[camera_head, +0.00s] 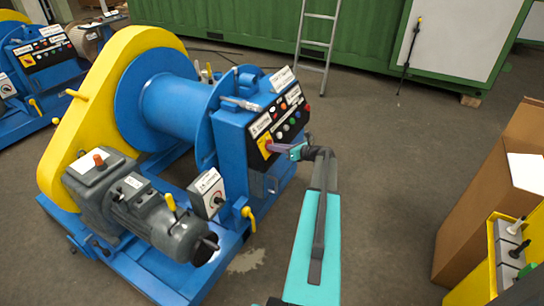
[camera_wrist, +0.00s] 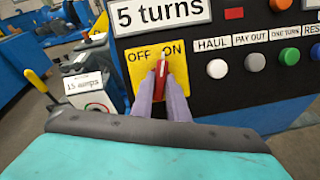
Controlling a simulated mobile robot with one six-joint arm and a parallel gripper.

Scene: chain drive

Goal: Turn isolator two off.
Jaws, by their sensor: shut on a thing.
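A red isolator handle (camera_wrist: 161,80) sits on a yellow plate (camera_wrist: 136,72) marked OFF and ON, at the left end of the black panel of the blue winch. Its pale tip points up between the two words, closer to ON. My gripper (camera_wrist: 161,92) is shut on this handle, one purple finger on each side. In the head view my gripper (camera_head: 272,147) reaches the yellow plate (camera_head: 264,144) from the right, and the fingers partly hide the handle. A "5 turns" sign stands above the plate. I cannot read an isolator number in either view.
Push buttons, among them a white one (camera_wrist: 217,68), sit right of the plate. A second blue machine (camera_head: 32,75) with its own panel stands at the far left. A ladder (camera_head: 317,40) leans at the back. A cardboard box (camera_head: 490,210) stands at the right. The floor between is open.

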